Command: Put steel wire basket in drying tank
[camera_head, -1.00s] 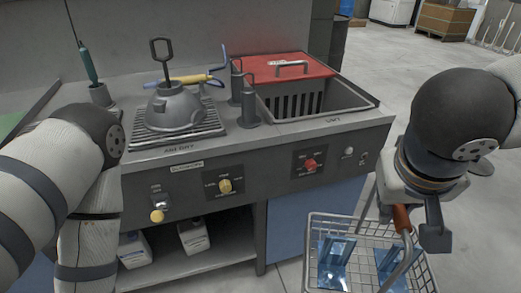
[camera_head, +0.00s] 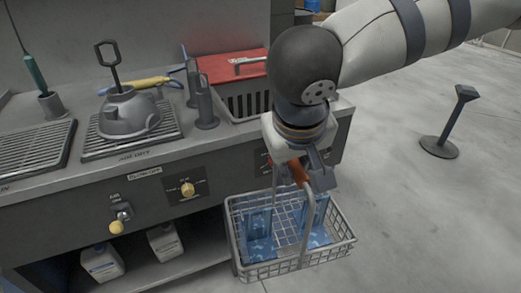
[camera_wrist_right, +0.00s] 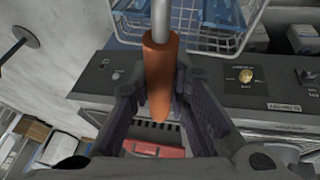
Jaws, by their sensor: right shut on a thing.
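The steel wire basket (camera_head: 290,262) hangs in front of the workbench, with blue parts (camera_head: 262,228) inside it. My right gripper (camera_head: 308,176) is shut on the basket's orange handle grip (camera_head: 298,172); the grip also shows between the fingers in the right wrist view (camera_wrist_right: 158,75). The drying tank (camera_head: 243,106) is the slotted opening in the counter with a red lid (camera_head: 225,66) covering its back part. My right arm hides the tank's right side. The basket is lower than the counter top and in front of it. My left gripper is not in view.
A grey hood-like part (camera_head: 130,112) stands on a grate left of the tank, with grey posts (camera_head: 206,108) between them. White jugs (camera_head: 102,262) stand on the lower shelf. A post on a round base (camera_head: 440,148) stands on the open floor at right.

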